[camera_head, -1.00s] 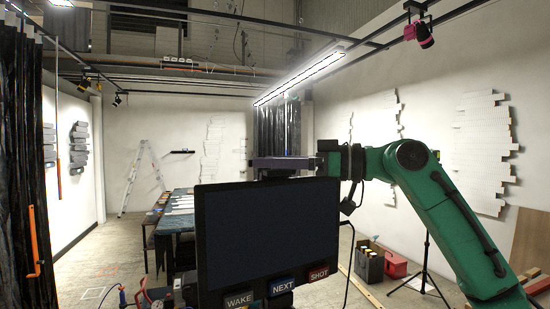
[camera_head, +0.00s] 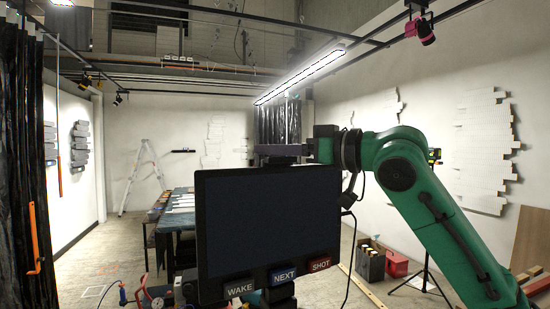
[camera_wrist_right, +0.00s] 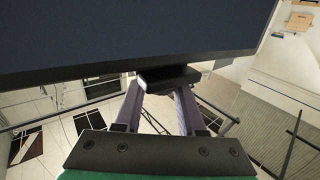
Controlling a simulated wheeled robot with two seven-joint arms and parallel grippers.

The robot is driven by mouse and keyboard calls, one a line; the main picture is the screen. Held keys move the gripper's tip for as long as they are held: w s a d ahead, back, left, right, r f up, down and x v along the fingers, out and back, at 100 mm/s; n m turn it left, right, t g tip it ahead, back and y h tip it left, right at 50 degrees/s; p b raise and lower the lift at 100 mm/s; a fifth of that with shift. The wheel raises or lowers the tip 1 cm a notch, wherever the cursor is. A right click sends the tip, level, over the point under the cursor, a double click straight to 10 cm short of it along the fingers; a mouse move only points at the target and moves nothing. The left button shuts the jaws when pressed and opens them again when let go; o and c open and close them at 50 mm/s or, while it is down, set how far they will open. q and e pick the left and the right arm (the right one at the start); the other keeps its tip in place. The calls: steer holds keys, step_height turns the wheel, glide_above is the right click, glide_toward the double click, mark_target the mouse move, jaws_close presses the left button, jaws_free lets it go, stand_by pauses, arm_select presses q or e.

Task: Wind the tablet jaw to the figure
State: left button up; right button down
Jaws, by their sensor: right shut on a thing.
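The tablet (camera_head: 265,225) is a large dark, blank screen in a black frame, standing close in front of me. Its lower edge carries the labelled buttons WAKE (camera_head: 240,289), NEXT (camera_head: 284,275) and SHOT (camera_head: 320,264). My right gripper (camera_head: 280,151), with purple fingers, is at the tablet's top edge. In the right wrist view its fingers (camera_wrist_right: 160,88) close on a small black piece (camera_wrist_right: 168,77) at the tablet's edge, seemingly the tablet jaw. Its far side is hidden. I see no figure or scale that I can read. My left gripper is not in view.
A long table (camera_head: 178,208) stands behind the tablet at left. A black crate (camera_head: 371,262), a red box (camera_head: 397,264) and a tripod (camera_head: 427,255) stand at right.

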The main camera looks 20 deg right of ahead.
steer(key=m+t+h+b, duration=0.1)
steer(key=m+t+h, duration=0.1)
steer(key=h, duration=0.1)
steer(key=shift+a+f+m+h, duration=0.1)
steer(key=shift+m+h, duration=0.2)
steer(key=shift+m, duration=0.1)
steer(key=m+t+h, duration=0.2)
steer(key=h, duration=0.2)
steer(key=shift+m, duration=0.4)
steer(key=m+h, duration=0.2)
steer(key=h, duration=0.1)
steer(key=m+h+b, duration=0.1)
steer(key=m+h, duration=0.1)
steer(key=h, duration=0.2)
steer(key=shift+m, duration=0.3)
steer(key=m+h, duration=0.2)
steer(key=h, duration=0.2)
steer(key=shift+m+g, duration=0.3)
steer(key=shift+g, duration=0.1)
steer(key=m+g+h+p, duration=0.1)
steer(key=m+g+h, duration=0.1)
steer(key=h, duration=0.2)
steer(key=shift+m, duration=0.4)
steer(key=m+g+h+p, duration=0.2)
steer(key=g+h, duration=0.1)
steer(key=shift+m+p, duration=0.35)
steer(key=shift+m, duration=0.05)
steer(key=shift+m+g+h+p, duration=0.5)
steer(key=shift+m+g+h, duration=0.2)
steer(key=shift+g, duration=0.2)
